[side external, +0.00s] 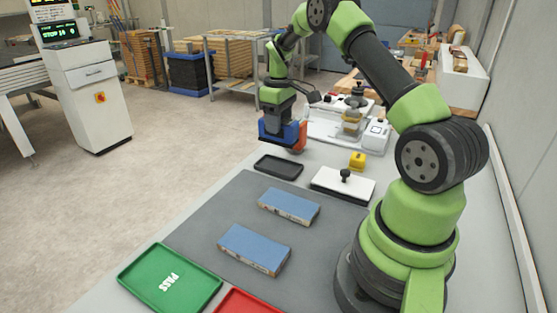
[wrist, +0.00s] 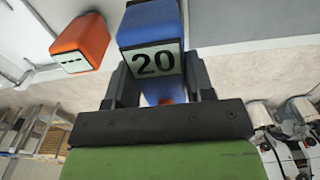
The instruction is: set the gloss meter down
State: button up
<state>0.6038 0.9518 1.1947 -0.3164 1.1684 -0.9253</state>
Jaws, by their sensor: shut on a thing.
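My gripper (wrist: 160,82) is shut on a blue meter (wrist: 150,24) in the wrist view. Its white label reads 20. In the side view my gripper (side external: 278,118) is at the far end of the bench, and the blue meter (side external: 271,134) shows low in its jaws. An orange meter (wrist: 80,42) with dashes on its face is beside the blue one, apart from it in the wrist view. It also shows right of the blue one in the side view (side external: 299,136). No marking reads gloss meter. Contact beneath the blue meter is unclear.
A black tray (side external: 279,167) lies in front of the gripper. A knobbed white plate (side external: 340,188), a yellow block (side external: 358,160) and a white lab device (side external: 376,134) stand right. Two blue-topped panels (side external: 289,206) (side external: 254,249) lie on the grey mat.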

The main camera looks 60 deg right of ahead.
notch_tip(320, 180, down, 8)
jog(key=shift+f, duration=0.1)
jog(key=shift+f, duration=0.1)
dwell(0.3)
jog(key=o, duration=1.2)
